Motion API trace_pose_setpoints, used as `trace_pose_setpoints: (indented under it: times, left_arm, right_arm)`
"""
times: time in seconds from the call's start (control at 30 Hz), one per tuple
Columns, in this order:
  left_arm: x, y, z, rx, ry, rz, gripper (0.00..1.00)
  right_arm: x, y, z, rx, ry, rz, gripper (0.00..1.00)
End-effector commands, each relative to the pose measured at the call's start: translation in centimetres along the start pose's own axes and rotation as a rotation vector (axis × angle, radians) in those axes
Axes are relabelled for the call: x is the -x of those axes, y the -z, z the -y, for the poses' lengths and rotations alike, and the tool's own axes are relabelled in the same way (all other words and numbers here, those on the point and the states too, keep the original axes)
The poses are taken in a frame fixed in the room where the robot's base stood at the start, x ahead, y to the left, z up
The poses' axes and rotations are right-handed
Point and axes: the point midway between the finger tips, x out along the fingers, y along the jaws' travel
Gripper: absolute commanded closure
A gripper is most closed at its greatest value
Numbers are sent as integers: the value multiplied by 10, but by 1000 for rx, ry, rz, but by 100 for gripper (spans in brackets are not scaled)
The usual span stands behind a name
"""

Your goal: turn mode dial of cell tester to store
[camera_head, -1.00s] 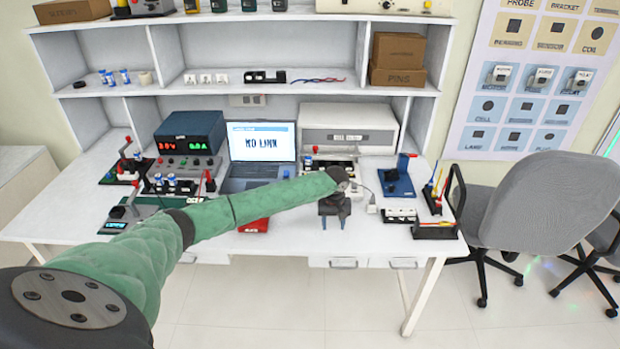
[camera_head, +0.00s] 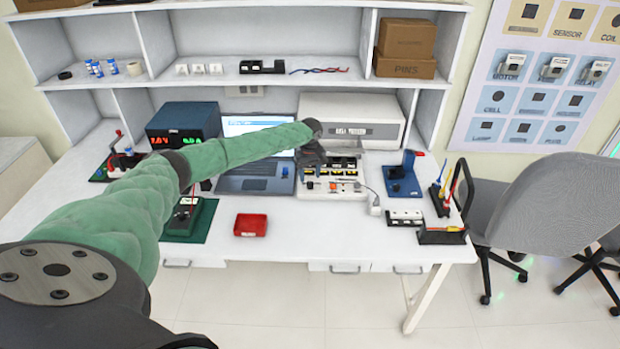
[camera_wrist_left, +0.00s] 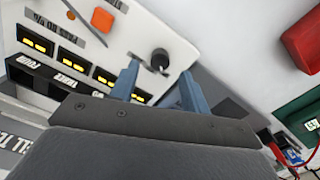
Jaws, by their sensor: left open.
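The cell tester (camera_head: 348,193) is a white panel with rows of black, yellow-marked slots, lying on the bench right of the laptop. My left gripper (camera_head: 312,170) is over its left part in the head view. In the left wrist view, the black round mode dial (camera_wrist_left: 159,59) sits near the panel's edge. The two blue-grey fingers of my left gripper (camera_wrist_left: 159,70) are open, with the dial between and just beyond their tips. I cannot tell whether they touch it. The dial's setting is not readable. My right gripper is out of view.
The laptop (camera_head: 250,185) stands left of the tester and a white instrument (camera_head: 350,118) behind it. A red tray (camera_head: 250,225) sits at the front, beside a green-based unit (camera_head: 205,225). A blue fixture (camera_head: 403,180) stands to the right. The bench front near the tray is clear.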

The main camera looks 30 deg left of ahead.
Motion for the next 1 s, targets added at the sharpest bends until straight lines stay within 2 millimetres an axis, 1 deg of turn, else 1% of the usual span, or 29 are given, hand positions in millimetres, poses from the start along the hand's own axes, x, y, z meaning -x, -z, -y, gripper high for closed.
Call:
trace_pose_setpoints:
  times: [0.1, 0.3, 0.43, 0.63, 0.77, 0.8, 0.87, 1.0]
  left_arm:
    - [-13, 0, 0, 0, 2, 0, 53]
    - [-30, 0, 0, -1, 1, 0, 53]
    - [-34, 0, 0, -1, 0, 0, 53]
    - [-34, 0, 0, -1, 0, 0, 53]
    - [-34, 0, 0, -1, 0, 0, 79]
    - [-34, 0, 0, -1, 0, -1, 87]
    - [-34, 0, 0, -1, 0, 0, 98]
    - [-34, 0, 0, -3, 0, 0, 98]
  right_arm:
    - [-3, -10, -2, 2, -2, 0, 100]
    - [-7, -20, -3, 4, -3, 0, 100]
    - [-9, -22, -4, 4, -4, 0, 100]
    - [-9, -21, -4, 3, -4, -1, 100]
    - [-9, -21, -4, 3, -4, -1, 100]
    - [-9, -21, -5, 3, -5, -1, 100]
    - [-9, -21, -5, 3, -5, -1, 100]
    - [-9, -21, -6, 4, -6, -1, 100]
